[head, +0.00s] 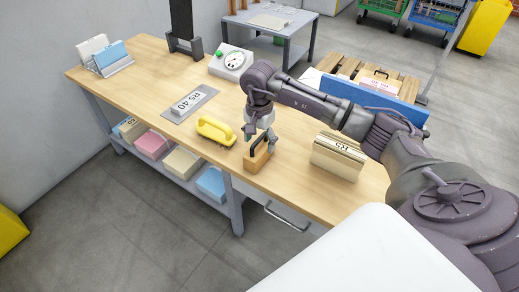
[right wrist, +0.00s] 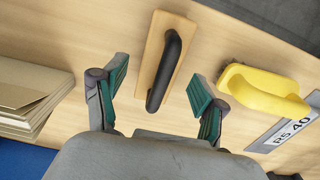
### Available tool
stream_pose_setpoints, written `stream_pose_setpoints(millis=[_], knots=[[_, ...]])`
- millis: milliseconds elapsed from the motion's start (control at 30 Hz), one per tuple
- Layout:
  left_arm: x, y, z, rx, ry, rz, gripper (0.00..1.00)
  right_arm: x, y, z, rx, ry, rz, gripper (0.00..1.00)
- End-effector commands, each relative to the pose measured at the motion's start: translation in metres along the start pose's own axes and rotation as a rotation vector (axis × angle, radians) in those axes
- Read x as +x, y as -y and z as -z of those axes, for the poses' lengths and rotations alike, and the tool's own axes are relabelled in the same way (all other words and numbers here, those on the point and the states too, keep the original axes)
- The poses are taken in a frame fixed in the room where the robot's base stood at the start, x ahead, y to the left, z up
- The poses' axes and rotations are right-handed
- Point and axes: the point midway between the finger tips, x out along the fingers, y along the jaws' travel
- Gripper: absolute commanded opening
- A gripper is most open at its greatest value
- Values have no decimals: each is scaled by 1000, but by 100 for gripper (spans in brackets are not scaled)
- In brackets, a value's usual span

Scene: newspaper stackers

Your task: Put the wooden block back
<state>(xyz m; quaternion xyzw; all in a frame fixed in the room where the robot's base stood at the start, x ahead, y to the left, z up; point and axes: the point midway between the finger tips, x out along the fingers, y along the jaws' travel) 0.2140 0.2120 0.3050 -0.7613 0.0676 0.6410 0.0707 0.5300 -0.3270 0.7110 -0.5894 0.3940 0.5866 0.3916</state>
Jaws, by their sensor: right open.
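The wooden block (head: 257,159) with a dark handle stands on the wooden workbench (head: 150,60) near its front edge. In the right wrist view the wooden block (right wrist: 152,53) and its black handle (right wrist: 165,70) lie between the spread fingers. My right gripper (head: 259,141) is just above the block in the head view, open and empty. Its green-padded fingers (right wrist: 158,92) are on either side of the handle and do not appear to touch it. My left gripper is not in view.
A yellow handled tool (head: 215,130) stands close left of the block. A stack of papers (head: 338,157) is to the right.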

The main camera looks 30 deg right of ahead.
Motion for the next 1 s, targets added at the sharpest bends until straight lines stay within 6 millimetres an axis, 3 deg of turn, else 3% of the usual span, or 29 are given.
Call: stream_pose_setpoints(millis=[100,333,1000], knots=[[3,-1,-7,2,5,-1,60,-28,1,1,-1,-2,4,71],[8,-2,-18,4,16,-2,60,-59,0,0,1,-1,1,71],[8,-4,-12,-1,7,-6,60,-64,1,-2,0,5,3,71]])
